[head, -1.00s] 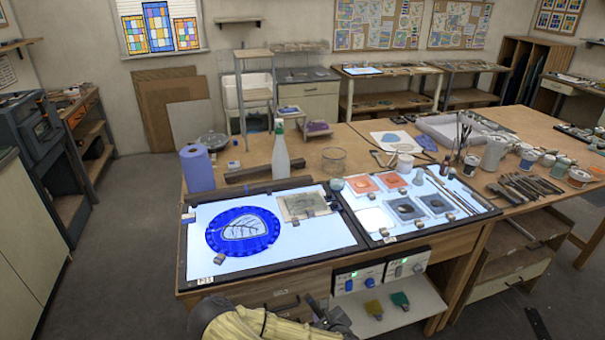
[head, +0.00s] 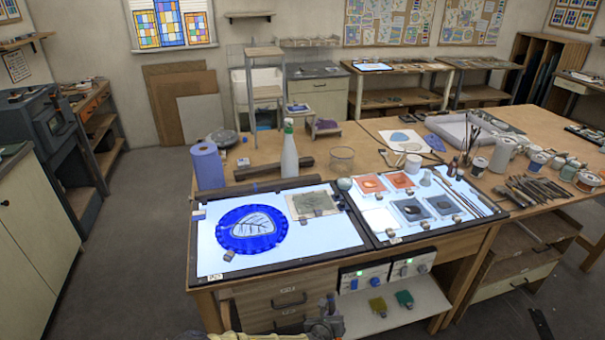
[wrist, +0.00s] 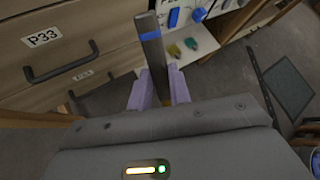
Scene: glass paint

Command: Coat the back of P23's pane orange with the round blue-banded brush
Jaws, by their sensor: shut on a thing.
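A round blue pane (head: 250,242) with a pale leaf shape in its middle lies on the left light panel (head: 335,236). A small label (head: 215,277) at that panel's front corner is too small to read surely. Orange paint patches (head: 369,184) lie on the right light panel (head: 375,232). The brush's bristles are not clearly seen. In the head view my gripper (head: 325,322) is at the bottom edge, low in front of the bench.
A blue paper roll (head: 207,166) and a spray bottle (head: 289,155) stand behind the panels. In the wrist view a drawer label (wrist: 41,38) reads P33. Floor at left is clear.

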